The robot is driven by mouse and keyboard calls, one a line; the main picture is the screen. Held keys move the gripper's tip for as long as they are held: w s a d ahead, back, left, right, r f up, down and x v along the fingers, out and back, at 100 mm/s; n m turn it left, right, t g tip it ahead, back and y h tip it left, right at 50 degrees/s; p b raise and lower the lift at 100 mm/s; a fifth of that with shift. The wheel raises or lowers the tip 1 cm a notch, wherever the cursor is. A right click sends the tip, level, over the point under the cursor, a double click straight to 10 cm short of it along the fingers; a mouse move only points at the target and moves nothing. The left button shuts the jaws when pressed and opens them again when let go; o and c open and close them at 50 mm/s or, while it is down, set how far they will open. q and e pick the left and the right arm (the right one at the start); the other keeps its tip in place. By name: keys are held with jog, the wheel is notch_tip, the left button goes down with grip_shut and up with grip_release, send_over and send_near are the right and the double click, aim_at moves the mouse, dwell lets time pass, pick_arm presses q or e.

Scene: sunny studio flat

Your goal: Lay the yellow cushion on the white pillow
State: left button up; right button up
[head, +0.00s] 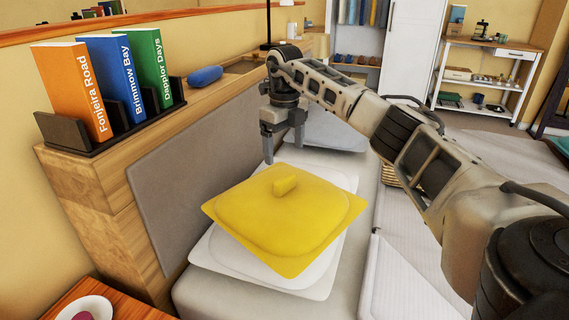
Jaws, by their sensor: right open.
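The yellow cushion (268,215) lies on top of the white pillow (222,262), turned somewhat against it so its corners overhang. A small raised yellow tab stands at the middle of its top. The white pillow rests on the bed near the headboard, mostly covered by the cushion. My right gripper (284,155) hangs fingers down above the far edge of the cushion, open and empty. It looks apart from the cushion and its tab. My left gripper is not in view.
A wooden headboard ledge holds a black book rack (110,125) with three books and a blue roll-shaped item (205,76). A grey pillow (330,132) lies farther along the bed. A wooden side table (125,308) with a plate (85,307) is at the lower left.

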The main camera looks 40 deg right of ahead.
jog(key=w+a+f+n+t+y, duration=0.1)
jog(key=a+f+n+y, duration=0.3)
jog(key=a, duration=0.7)
jog(key=w+a+f+m+y, duration=0.1)
jog(key=a+f+y, duration=0.3)
jog(key=a, duration=0.7)
jog(key=s+a+m+t+y, duration=0.4)
jog(key=a+m+y, duration=0.1)
jog(key=a, duration=0.5)
jog(key=s+a+m+t+y, duration=0.3)
jog(key=s+a+m+y, duration=0.2)
jog(key=a, duration=0.5)
jog(key=s+d+f+m+t+h, duration=0.1)
jog(key=s+d+f+m+h, duration=0.4)
jog(key=m, duration=0.9)
jog(key=s+d+f+m+t+h, duration=0.2)
jog(key=s+d+f+m+h, duration=0.2)
jog(key=m, duration=1)
jog(key=s+f+h, duration=0.3)
jog(key=s+h, duration=0.2)
jog(key=s, duration=0.1)
jog(key=shift+s+d+f, duration=0.3)
jog(key=shift+s+d, duration=0.05)
jog(key=shift+s, duration=0.05)
